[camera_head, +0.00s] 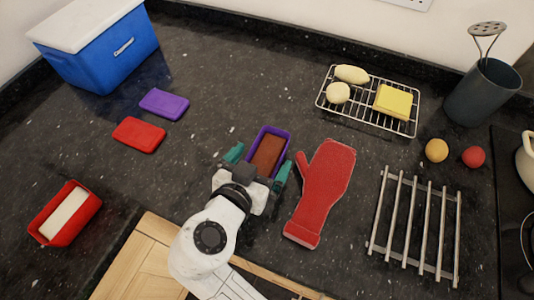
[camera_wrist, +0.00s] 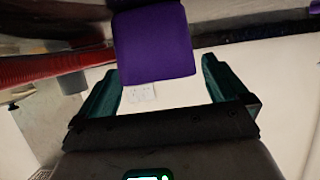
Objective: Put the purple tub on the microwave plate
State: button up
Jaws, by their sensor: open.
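The purple tub (camera_head: 286,139) stands open on the dark counter with brown contents inside. In the wrist view its purple side (camera_wrist: 153,42) fills the upper middle, in front of the fingers. My gripper (camera_head: 258,162) is open, with its green fingers on either side of the tub's near end. In the wrist view, pale gaps show between my gripper (camera_wrist: 160,75) and the tub, and I see no grip on it. No microwave plate is visible in either view.
A red oven mitt (camera_head: 322,190) lies close right of the tub. A bar trivet (camera_head: 413,228), a wire rack (camera_head: 366,116) with food, and two balls are farther right. Purple (camera_head: 164,103) and red (camera_head: 138,134) lids, a red tub (camera_head: 66,213) and a blue box (camera_head: 100,52) are left.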

jog(key=shift+x, duration=1.2)
jog(key=shift+c, duration=0.5)
jog(key=c, duration=1.2)
jog(key=shift+r, duration=0.1)
jog(key=shift+c, duration=0.2)
